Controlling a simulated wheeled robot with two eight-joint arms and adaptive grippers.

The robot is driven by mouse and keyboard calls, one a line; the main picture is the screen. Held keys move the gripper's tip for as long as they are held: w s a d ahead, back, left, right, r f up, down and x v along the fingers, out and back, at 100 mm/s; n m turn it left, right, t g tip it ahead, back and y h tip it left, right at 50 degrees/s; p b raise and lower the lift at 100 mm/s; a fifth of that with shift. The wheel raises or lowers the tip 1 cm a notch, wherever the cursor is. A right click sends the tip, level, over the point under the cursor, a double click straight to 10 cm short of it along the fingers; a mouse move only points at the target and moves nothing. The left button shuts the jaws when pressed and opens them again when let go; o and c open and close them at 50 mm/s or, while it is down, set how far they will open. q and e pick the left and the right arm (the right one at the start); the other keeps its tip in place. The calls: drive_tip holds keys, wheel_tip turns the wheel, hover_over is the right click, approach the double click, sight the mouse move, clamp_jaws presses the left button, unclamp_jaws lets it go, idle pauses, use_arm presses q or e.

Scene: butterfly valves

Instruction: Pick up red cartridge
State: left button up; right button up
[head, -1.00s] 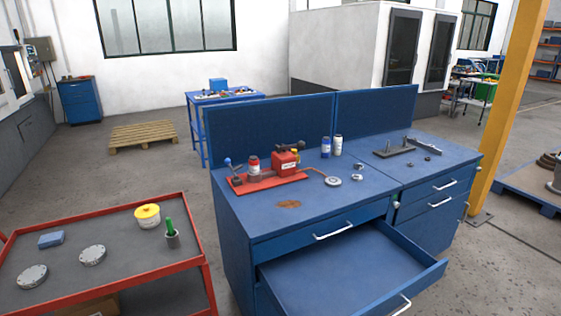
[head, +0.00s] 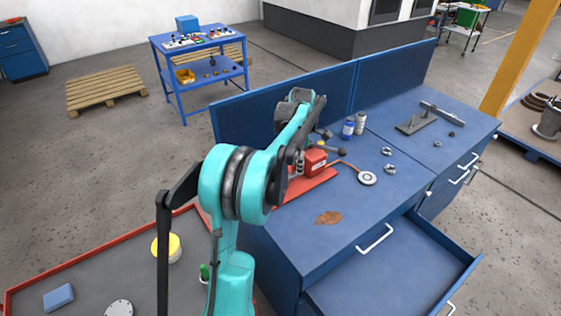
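A red box-shaped device (head: 314,162) with a dark lever sits on a red base plate (head: 312,186) on the blue workbench. The red cartridge cannot be made out clearly; my arm covers the left part of the plate, where a red-and-white cylinder stood in the earlier view. My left arm, teal and black, rises from the bottom and reaches over the bench. Its dark gripper (head: 291,172) is at the left side of the red device, largely hidden by the arm's own links. Its fingers and any contact cannot be made out. My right gripper is not in view.
The blue workbench (head: 365,210) has an open drawer (head: 390,280) at the front. Blue-and-white bottles (head: 348,127), a round disc (head: 367,178) and metal rings (head: 390,169) lie right of the device. A red-edged cart (head: 60,262) stands at left.

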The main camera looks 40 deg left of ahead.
use_arm(q)
drive_tip(key=a+n+p, duration=0.1)
drive_tip(key=a+n, duration=0.1)
drive_tip(key=a, duration=0.1)
drive_tip(key=w+a+f+n+g+p, duration=0.1)
drive_tip(key=a+n+p, duration=0.1)
drive_tip(key=a+n, duration=0.1)
drive_tip(key=w+a+f+n+p, duration=0.1)
drive_tip(key=a+n, duration=0.1)
drive_tip(key=a, duration=0.1)
drive_tip(key=shift+a+f+h+p, duration=0.25)
drive_tip(key=shift+a+h+p, duration=0.05)
drive_tip(key=shift+p, duration=0.05)
drive_tip(key=f, duration=0.1)
drive_tip(key=a+f+n, duration=0.1)
drive_tip(key=f, duration=0.1)
drive_tip(key=shift+f+g, duration=0.3)
drive_tip(key=f, duration=0.5)
drive_tip(key=shift+w+f, duration=0.1)
drive_tip(key=shift+w, duration=0.1)
drive_tip(key=c, duration=1.4)
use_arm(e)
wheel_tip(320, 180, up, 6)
